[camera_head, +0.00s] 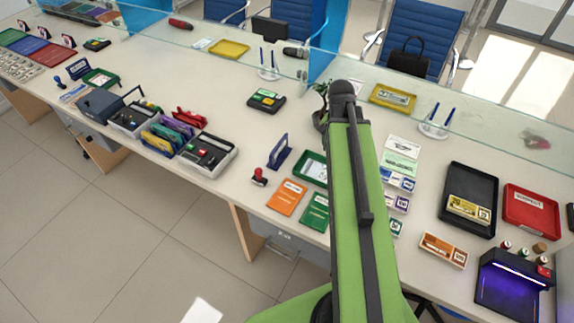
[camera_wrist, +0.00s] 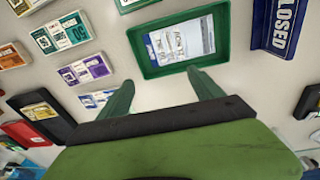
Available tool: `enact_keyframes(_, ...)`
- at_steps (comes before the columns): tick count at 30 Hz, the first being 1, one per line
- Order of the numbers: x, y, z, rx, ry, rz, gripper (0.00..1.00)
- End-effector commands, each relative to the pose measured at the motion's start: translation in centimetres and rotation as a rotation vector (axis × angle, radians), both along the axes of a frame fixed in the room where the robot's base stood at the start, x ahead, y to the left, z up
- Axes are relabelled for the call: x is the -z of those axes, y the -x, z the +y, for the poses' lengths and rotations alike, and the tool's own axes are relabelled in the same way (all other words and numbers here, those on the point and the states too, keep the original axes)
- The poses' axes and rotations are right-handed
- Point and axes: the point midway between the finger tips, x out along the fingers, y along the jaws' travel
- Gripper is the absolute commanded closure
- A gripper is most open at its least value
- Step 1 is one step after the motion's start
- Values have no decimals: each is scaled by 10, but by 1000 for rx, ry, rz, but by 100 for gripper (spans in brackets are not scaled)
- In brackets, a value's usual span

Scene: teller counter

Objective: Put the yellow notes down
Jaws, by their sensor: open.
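The yellow notes (camera_head: 469,208) are a banded bundle lying in the black tray (camera_head: 457,178) on the right part of the counter. In the wrist view the yellow notes (camera_wrist: 39,110) lie in the black tray (camera_wrist: 56,122) at the left edge, well away from my fingers. My gripper (camera_wrist: 160,77) is open and empty, with its two green fingers spread just short of a green tray (camera_wrist: 218,62) that holds papers. In the head view my green arm hides the gripper.
Several note bundles, such as the orange one (camera_head: 443,250), lie around the black tray. A red tray (camera_head: 530,225) and a purple-lit device (camera_head: 512,290) stand to its right. A glass screen (camera_head: 480,115) runs behind. A CLOSED sign (camera_wrist: 278,25) stands right of the green tray.

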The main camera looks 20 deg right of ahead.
Motion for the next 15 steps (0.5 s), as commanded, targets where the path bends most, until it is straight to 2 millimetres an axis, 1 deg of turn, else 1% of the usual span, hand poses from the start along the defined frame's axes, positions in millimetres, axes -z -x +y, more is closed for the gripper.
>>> enact_keyframes(1, 0, -13, 56, -178, -21, 6, 24)
enact_keyframes(2, 1, -19, 86, -284, -35, 11, 24)
enact_keyframes(3, 1, -24, 122, -417, -51, 15, 24)
enact_keyframes(6, 1, -26, 196, -688, -83, 25, 24)
enact_keyframes(9, 1, -23, 241, -857, -104, 31, 24)
enact_keyframes(10, 1, -23, 250, -888, -107, 32, 24)
enact_keyframes(12, 1, -21, 261, -930, -111, 33, 24)
enact_keyframes(15, 1, -22, 263, -941, -113, 34, 24)
